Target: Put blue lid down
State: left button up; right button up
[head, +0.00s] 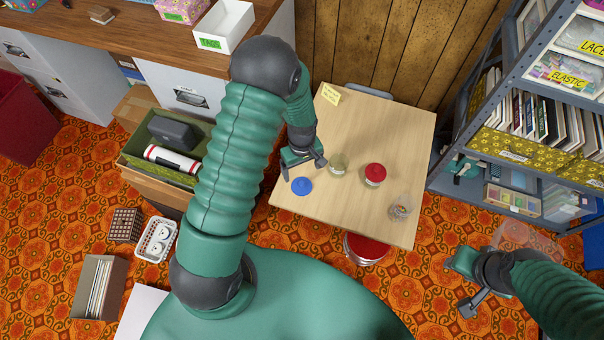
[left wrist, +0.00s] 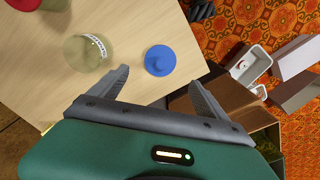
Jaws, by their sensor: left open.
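The blue lid (head: 301,186) lies flat on the wooden table (head: 340,205), near its left edge. My left gripper (head: 304,170) is open and empty just above and behind the lid in the head view. In the left wrist view the blue lid (left wrist: 159,60) shows beyond and between the two spread fingers (left wrist: 157,85), apart from them. A jar without a lid (head: 337,164) stands to the right of the lid; it also shows in the left wrist view (left wrist: 87,52). My right gripper (head: 466,286) is open and empty over the floor, right of the table.
A red-lidded jar (head: 375,174) and a glass jar with small contents (head: 400,208) stand on the table. A yellow note (head: 330,94) lies at its back corner. A red round stool (head: 366,248) is at the front edge. Shelves (head: 520,150) stand to the right.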

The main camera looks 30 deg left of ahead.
pick_arm(q)
jog(key=s+d+r+m+t, duration=0.1)
jog(key=s+d+r+m, duration=0.1)
jog(key=r, duration=0.4)
jog(key=s+d+r+m, duration=0.3)
jog(key=s+r+m, duration=0.1)
jog(key=r+m, duration=0.1)
jog(key=s+d+r+m+t, duration=0.1)
jog(key=s+d+r+m, duration=0.1)
jog(key=r, duration=0.5)
jog(key=s+m, duration=0.1)
jog(key=m, duration=0.1)
jog(key=shift+s+d+r+m+t, duration=0.25)
jog(key=shift+d+m+t, duration=0.05)
jog(key=w+p+v, duration=0.2)
jog(key=p+v, duration=0.8)
jog(key=w+r+p+v, duration=0.1)
jog(key=w+p+v, duration=0.1)
jog(key=p+v, duration=0.8)
jog(key=shift+w+r+p, duration=0.3)
jog(key=shift+r+p, duration=0.05)
jog(key=shift+p, duration=0.4)
